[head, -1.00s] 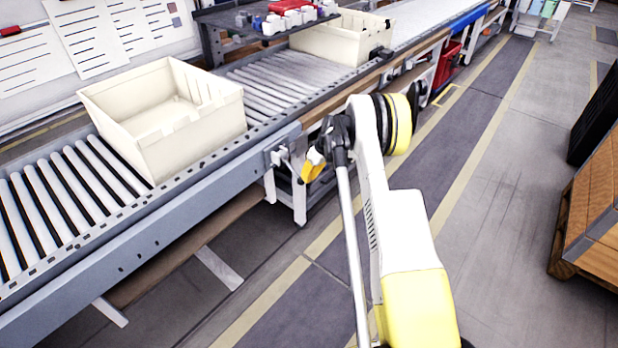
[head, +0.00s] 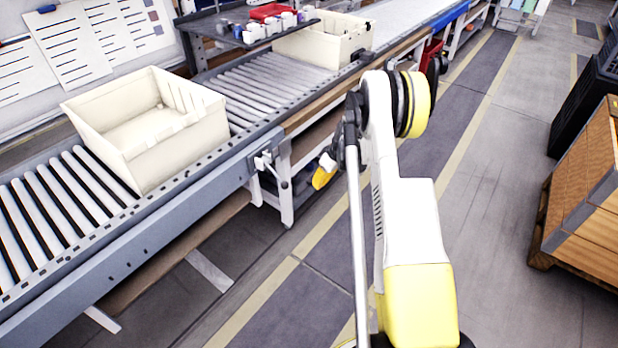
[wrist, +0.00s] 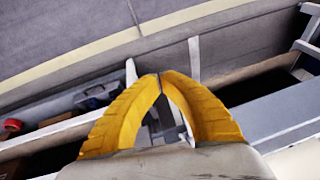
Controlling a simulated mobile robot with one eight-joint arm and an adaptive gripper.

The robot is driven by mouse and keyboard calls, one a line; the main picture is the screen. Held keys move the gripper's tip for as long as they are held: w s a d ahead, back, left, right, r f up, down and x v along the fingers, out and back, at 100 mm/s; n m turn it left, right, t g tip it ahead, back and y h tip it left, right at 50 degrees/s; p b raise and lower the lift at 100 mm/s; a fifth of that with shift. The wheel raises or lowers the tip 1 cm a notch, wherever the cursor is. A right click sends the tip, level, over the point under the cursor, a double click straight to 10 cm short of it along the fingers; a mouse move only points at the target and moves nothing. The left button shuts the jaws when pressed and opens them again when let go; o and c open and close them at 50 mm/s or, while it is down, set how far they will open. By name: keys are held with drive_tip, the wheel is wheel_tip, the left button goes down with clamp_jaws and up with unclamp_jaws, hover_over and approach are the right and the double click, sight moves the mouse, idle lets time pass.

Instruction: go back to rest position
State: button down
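My gripper (head: 323,177) shows as a small yellow shape in the head view, partly hidden behind my own arm. It is beside the front edge of the roller conveyor (head: 110,240), close to the conveyor's leg in the picture. In the wrist view, the two curved yellow fingers of my gripper (wrist: 159,77) meet at their tips. Nothing is held between them. Floor and parts of the conveyor frame lie behind the fingers. My white and yellow arm is raised and folded in the middle of the head view.
A cream crate (head: 150,135) stands on the rollers at left, a second crate (head: 322,45) farther back. A dark shelf (head: 240,32) holds small bottles. A wooden pallet box (head: 585,200) stands at right. The grey floor (head: 470,200) between is clear.

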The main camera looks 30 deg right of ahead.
drive_tip(key=shift+s+d, duration=0.15)
drive_tip(key=shift+s, duration=0.2)
idle(0.3)
drive_tip(key=s+a+r+m+h, duration=0.1)
drive_tip(key=s+a+r, duration=0.1)
drive_tip(key=a+r, duration=0.45)
drive_tip(key=s+a+r+t, duration=0.1)
drive_tip(key=a+r, duration=0.2)
drive_tip(key=r, duration=0.7)
drive_tip(key=s+a+r+m+h, duration=0.1)
drive_tip(key=s+a+r, duration=0.1)
drive_tip(key=a+r, duration=0.5)
drive_tip(key=s+a+r+t, duration=0.1)
drive_tip(key=s+a+r, duration=0.6)
drive_tip(key=s+r, duration=0.3)
drive_tip(key=s+a+t, duration=0.1)
drive_tip(key=s+a, duration=0.1)
drive_tip(key=s, duration=0.4)
drive_tip(key=s+a+f+m+t, duration=0.1)
drive_tip(key=s+a, duration=0.1)
drive_tip(key=s, duration=0.4)
drive_tip(key=shift+s+a+f+h, duration=0.2)
drive_tip(key=shift+a+h, duration=0.1)
